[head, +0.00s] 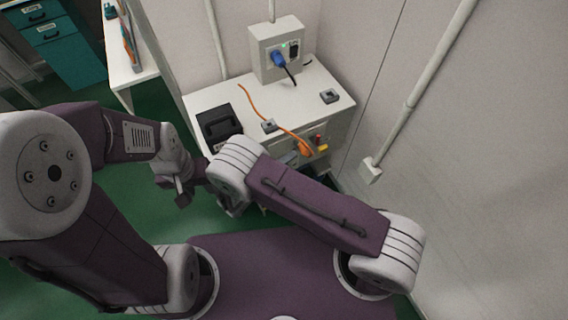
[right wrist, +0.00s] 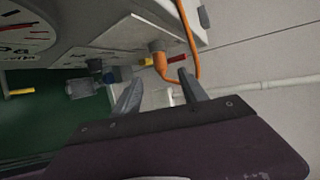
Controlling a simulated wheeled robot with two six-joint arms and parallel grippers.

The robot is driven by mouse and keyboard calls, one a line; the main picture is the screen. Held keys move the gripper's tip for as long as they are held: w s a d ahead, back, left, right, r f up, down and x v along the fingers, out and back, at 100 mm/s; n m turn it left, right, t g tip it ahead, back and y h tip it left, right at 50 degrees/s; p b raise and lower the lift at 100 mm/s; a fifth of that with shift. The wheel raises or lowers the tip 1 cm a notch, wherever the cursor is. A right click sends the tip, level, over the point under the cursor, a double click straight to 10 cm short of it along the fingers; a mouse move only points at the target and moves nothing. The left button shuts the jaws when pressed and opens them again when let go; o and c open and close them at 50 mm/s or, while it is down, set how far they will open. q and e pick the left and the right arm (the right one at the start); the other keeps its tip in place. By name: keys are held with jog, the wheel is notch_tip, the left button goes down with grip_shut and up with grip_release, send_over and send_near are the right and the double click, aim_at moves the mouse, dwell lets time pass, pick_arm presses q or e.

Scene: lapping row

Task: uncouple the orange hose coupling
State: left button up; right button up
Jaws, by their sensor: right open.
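The orange hose coupling (head: 304,149) sits on the front face of the white bench, and its orange hose (head: 250,102) runs back over the bench top. In the right wrist view the coupling (right wrist: 160,64) meets a grey fitting (right wrist: 156,46) and lies just beyond my right gripper (right wrist: 161,84), roughly between its fingertips. That gripper is open and empty, with a gap to the coupling. In the head view my right arm largely hides it. My left gripper (head: 183,195) hangs left of the bench, away from the coupling; its jaw opening is unclear.
A red handle (head: 318,138) and a yellow handle (head: 323,148) stick out close beside the coupling. The bench top (head: 300,98) carries a black case (head: 218,126), small grey blocks (head: 329,96) and a box (head: 262,55) with a blue plug. A wall stands at the right.

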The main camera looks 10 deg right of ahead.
aim_at(302, 152)
jog(key=b+x, duration=0.1)
jog(key=x, duration=0.8)
jog(key=shift+w, duration=0.1)
grip_shut()
jog(key=shift+s, duration=0.2)
jog(key=shift+s+d+p, duration=0.25)
jog(key=shift+s+p, duration=0.15)
jog(key=shift+s, duration=0.15)
jog(key=shift+s+d+p, duration=0.25)
jog(key=shift+s+p, duration=0.1)
jog(key=shift+s, duration=0.2)
jog(key=shift+s, duration=0.1)
jog(key=shift+s+d+p, duration=0.2)
jog(key=shift+s+p, duration=0.1)
jog(key=shift+s, duration=0.3)
jog(key=shift+s+d+p, duration=0.2)
jog(key=shift+s+p, duration=0.1)
jog(key=shift+s, duration=0.3)
jog(key=shift+s+d+p, duration=0.25)
jog(key=shift+s+p, duration=0.05)
jog(key=shift+s, duration=0.3)
